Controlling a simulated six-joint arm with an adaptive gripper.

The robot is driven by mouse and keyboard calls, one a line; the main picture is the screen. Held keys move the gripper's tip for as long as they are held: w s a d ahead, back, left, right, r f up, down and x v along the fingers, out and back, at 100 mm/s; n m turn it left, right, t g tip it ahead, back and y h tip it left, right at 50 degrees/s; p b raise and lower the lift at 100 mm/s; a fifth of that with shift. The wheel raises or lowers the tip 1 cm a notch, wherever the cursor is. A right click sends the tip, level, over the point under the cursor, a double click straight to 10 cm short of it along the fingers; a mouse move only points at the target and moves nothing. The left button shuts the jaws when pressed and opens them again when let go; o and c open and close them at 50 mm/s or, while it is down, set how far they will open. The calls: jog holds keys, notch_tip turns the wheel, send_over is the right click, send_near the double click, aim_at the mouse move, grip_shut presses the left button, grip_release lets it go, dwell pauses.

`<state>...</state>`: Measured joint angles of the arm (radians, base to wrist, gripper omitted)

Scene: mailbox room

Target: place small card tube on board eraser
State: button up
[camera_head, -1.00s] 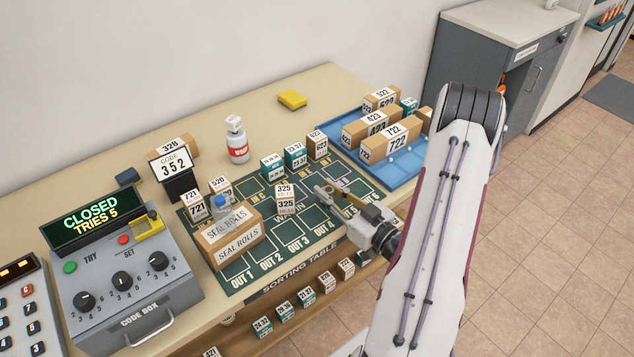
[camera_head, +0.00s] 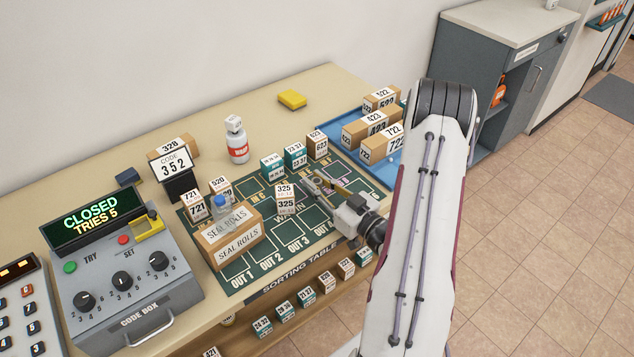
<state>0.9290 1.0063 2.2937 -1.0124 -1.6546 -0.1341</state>
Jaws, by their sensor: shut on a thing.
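My gripper (camera_head: 315,183) is low over the right part of the green sorting mat, just right of the upright 325 box. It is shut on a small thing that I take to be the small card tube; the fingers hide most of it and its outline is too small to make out. A small dark blue block (camera_head: 128,176), which may be the board eraser, lies at the back left of the table, behind the code box. A yellow block (camera_head: 292,98) lies apart at the back edge; I cannot tell for certain which of the two is the eraser.
The 325 box (camera_head: 285,200) stands close left of my gripper. A blue tray (camera_head: 402,172) with boxes is at right. The back middle tabletop is clear.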

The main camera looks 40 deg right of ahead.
jog(key=shift+f, duration=0.15)
jog(key=o, duration=0.7)
jog(key=shift+o, duration=0.2)
jog(key=shift+s, duration=0.1)
jog(key=shift+s+d, duration=0.15)
jog(key=shift+s, duration=1.7)
jog(key=shift+s+d, duration=0.15)
jog(key=shift+s, duration=1.7)
jog(key=shift+s+d, duration=0.15)
jog(key=shift+s, duration=2.05)
jog(key=shift+o, duration=0.7)
